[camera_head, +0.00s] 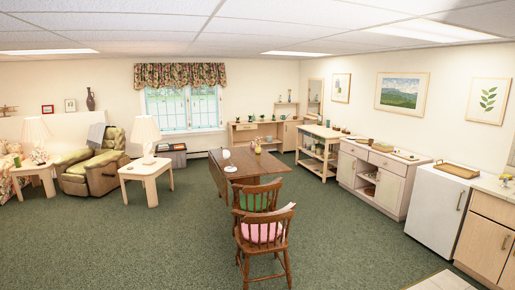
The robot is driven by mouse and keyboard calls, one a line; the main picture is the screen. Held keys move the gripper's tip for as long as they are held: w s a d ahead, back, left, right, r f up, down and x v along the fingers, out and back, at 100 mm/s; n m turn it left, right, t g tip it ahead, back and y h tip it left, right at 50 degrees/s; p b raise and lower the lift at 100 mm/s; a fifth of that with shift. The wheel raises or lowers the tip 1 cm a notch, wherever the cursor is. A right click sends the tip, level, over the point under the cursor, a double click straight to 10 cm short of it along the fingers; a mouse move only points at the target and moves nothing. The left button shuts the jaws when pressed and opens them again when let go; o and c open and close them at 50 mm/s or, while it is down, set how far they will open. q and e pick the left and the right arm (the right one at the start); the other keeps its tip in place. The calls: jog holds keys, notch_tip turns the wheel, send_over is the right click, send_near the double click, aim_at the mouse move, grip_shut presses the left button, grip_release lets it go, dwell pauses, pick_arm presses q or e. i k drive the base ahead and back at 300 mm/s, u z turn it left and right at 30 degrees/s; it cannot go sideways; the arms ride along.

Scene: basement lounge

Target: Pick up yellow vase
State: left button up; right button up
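A small yellow vase-like object (258,149) stands upright near the far edge of the brown wooden table (240,172), in the middle of the head view. Something reddish shows at its top, too small to make out. Neither of my grippers is in view.
Two wooden chairs (263,232) stand at the table's near side. Small white items (230,168) lie on its left part. Cabinets (372,178) and a white fridge (437,205) line the right wall. An armchair (92,165) and side table (146,171) stand left. Green carpet (130,245) is clear at front left.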

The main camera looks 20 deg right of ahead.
aim_at(258, 149)
jog(key=z, duration=0.35)
jog(key=k, duration=0.5)
jog(key=z, duration=1)
jog(key=i, duration=7.6)
jog(key=u, duration=0.35)
jog(key=i, duration=2.3)
jog(key=u, duration=1.2)
jog(key=i, duration=1.4)
jog(key=u, duration=1.9)
jog(key=i, duration=1.2)
jog(key=u, duration=0.45)
